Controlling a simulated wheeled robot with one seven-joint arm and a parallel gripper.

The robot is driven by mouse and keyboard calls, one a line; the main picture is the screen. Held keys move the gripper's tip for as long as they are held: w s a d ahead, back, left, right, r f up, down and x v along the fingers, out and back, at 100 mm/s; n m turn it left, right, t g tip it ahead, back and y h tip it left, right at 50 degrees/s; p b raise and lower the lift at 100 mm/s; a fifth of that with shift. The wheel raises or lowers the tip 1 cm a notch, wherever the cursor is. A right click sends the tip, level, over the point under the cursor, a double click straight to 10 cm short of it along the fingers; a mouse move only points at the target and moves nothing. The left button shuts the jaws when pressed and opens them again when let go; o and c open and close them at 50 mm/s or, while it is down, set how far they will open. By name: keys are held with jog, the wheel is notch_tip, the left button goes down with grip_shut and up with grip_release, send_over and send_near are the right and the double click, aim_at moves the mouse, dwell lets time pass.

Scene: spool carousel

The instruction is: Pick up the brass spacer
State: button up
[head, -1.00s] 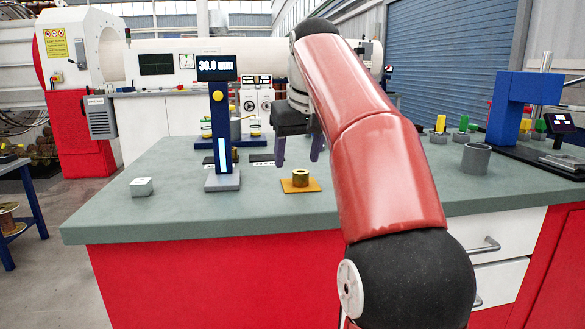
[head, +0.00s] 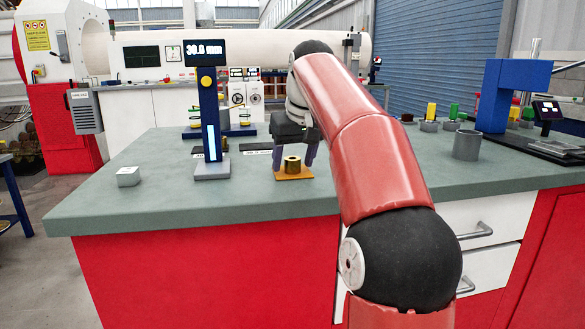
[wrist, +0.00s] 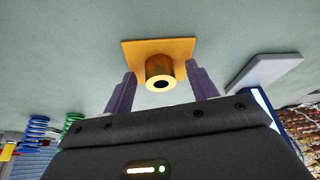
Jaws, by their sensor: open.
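The brass spacer (head: 292,164) is a short hollow cylinder standing upright on a square orange-yellow plate (head: 304,176) on the grey-green bench top. In the wrist view the spacer (wrist: 160,72) shows its dark bore, with the plate (wrist: 183,46) beyond it. My gripper (head: 293,158) is open, its two purple fingers just behind or beside the spacer in the head view. In the wrist view my gripper (wrist: 161,88) has one finger to each side of the spacer, with gaps between; I cannot tell whether the tips are level with it.
A blue gauge post (head: 210,120) with a "30.0 mm" display stands left of the plate. A small pale block (head: 128,176) is at the left. A grey cylinder (head: 467,145) and a blue press frame (head: 497,95) stand at the right. The front bench top is clear.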

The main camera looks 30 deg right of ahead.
jog(key=c, duration=1.2)
jog(key=shift+o, duration=0.2)
jog(key=shift+r, duration=0.15)
